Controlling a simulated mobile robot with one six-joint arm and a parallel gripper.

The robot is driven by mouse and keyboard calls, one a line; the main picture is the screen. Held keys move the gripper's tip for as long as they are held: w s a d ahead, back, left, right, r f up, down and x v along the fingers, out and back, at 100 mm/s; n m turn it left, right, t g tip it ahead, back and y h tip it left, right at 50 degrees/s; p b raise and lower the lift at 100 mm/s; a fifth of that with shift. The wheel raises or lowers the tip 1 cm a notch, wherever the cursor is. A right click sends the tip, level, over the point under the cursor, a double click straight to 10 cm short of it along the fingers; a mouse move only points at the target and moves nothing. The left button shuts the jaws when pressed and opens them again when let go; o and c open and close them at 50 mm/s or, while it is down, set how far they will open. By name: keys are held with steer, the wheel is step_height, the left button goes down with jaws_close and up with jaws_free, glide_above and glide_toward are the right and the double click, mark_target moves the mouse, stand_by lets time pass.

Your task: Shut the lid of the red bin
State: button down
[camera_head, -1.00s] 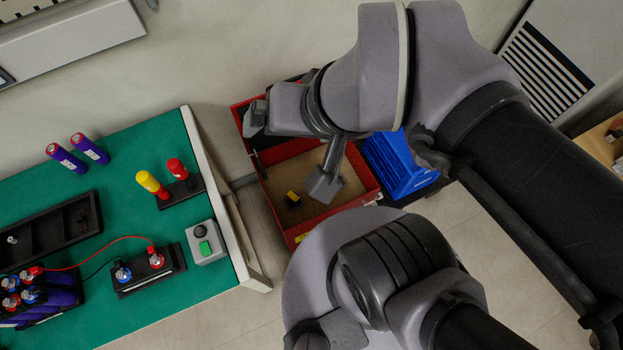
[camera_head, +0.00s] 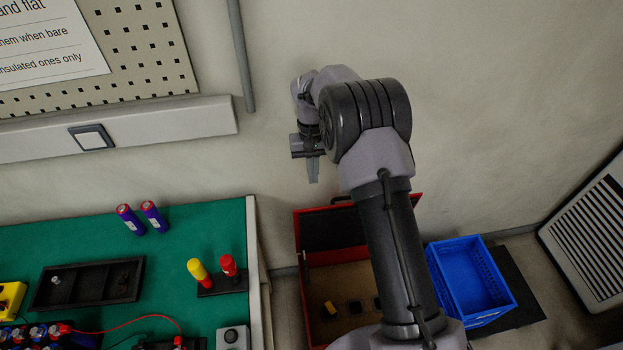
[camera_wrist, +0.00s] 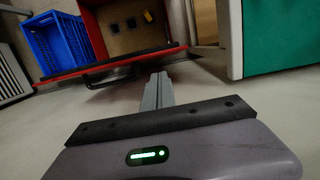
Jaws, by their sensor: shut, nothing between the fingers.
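The red bin (camera_head: 299,258) stands on the floor beside the green bench, with several small items, one yellow and black, on its tan bottom. Its lid (camera_head: 330,229) is open, raised at the wall side, dark inside with a red edge and a black handle on top. My arm hides the bin's right part. My gripper (camera_head: 313,180) is shut and empty, pointing down in front of the wall, above and a little left of the handle in the picture. In the wrist view, the fingertips (camera_wrist: 158,76) appear just beside the handle (camera_wrist: 110,76); I cannot tell the gap.
A blue crate (camera_head: 470,285) stands right of the bin. The green bench (camera_head: 190,225) on the left holds batteries, a black tray and red and yellow handles. The wall (camera_head: 480,110) is close behind the bin. A vented cabinet (camera_head: 585,220) stands at the far right.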

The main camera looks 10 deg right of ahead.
step_height(320, 180, down, 9)
steer(key=s+b, duration=0.1)
steer(key=b, duration=0.2)
steer(key=shift+s, duration=0.2)
